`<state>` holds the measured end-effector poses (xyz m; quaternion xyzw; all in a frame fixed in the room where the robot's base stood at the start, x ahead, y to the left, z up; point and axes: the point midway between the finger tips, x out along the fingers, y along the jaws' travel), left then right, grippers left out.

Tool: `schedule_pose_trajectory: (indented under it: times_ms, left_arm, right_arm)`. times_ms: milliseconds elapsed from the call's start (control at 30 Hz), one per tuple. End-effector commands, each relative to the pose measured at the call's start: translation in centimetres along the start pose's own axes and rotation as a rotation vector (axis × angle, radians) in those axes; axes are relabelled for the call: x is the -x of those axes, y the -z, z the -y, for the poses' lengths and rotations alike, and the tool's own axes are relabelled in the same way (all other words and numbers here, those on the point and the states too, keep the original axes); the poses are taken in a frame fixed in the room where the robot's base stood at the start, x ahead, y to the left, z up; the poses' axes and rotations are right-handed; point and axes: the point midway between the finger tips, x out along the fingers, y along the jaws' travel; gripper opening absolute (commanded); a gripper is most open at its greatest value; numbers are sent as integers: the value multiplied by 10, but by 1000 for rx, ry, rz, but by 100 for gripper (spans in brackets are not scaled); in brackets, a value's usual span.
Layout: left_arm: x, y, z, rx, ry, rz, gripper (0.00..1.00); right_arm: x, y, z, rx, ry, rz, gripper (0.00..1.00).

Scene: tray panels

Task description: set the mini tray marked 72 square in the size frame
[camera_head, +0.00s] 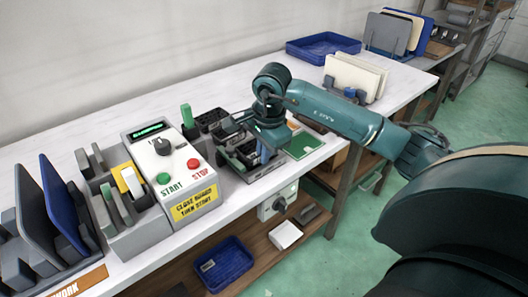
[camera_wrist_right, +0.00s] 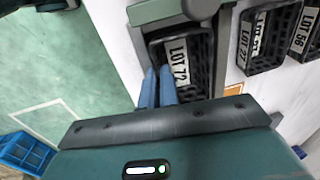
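The black mini tray marked LOT 72 (camera_wrist_right: 194,62) lies in the grey size frame (camera_wrist_right: 223,48) in the right wrist view. It looks slightly turned against the frame's walls. My right gripper (camera_wrist_right: 158,72) has its two blue fingers close together, with nothing visible between them. The fingertips are at the tray's lower left corner; whether they touch it I cannot tell. In the head view the right gripper (camera_head: 264,150) is over the frame (camera_head: 268,171) and hides much of the tray. My left gripper is out of view.
Other black trays, LOT 27 (camera_wrist_right: 264,40) and LOT 58 (camera_wrist_right: 308,32), lie beside the frame. A control box (camera_head: 172,172) with START and STOP buttons stands left of it. A green board (camera_head: 303,145) lies to its right. The table's front edge is close.

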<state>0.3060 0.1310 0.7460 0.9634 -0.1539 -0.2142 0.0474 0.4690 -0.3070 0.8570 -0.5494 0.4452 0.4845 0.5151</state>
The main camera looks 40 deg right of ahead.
Motion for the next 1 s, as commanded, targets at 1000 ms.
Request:
schedule_pose_trajectory:
  times_ms: [1000]
  left_arm:
    - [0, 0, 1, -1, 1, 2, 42]
  right_arm:
    - [-8, -3, -8, 7, -36, 2, 16]
